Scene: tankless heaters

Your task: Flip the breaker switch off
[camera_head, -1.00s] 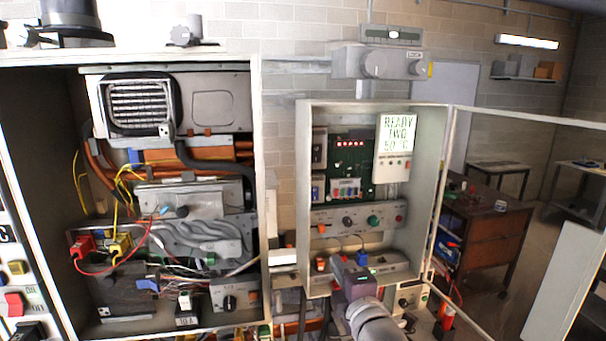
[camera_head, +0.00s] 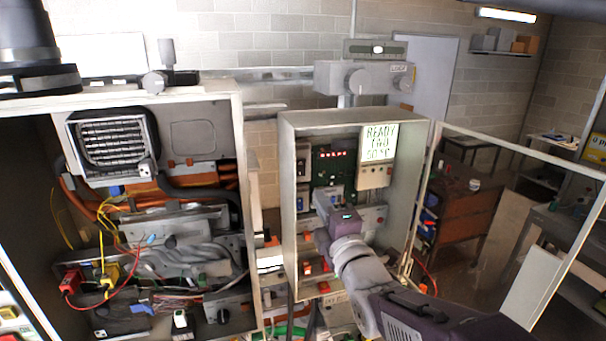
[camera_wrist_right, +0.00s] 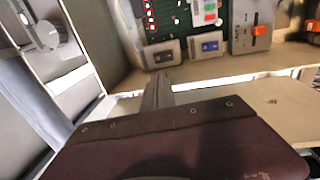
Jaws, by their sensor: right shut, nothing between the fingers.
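My right gripper (camera_head: 322,198) reaches into the open grey control box (camera_head: 421,165) and is shut and empty, in front of the inner panel. In the head view small orange switches (camera_head: 307,268) sit at the lower left of the box. I cannot tell which is the breaker switch or its position. My left gripper is not in view.
A lit display (camera_head: 379,143) is at the box's upper right. The box's framed door (camera_head: 520,153) stands open to the right. A larger open heater cabinet (camera_head: 240,200) with pipes and wires is on the left. A desk (camera_head: 465,218) stands behind the door.

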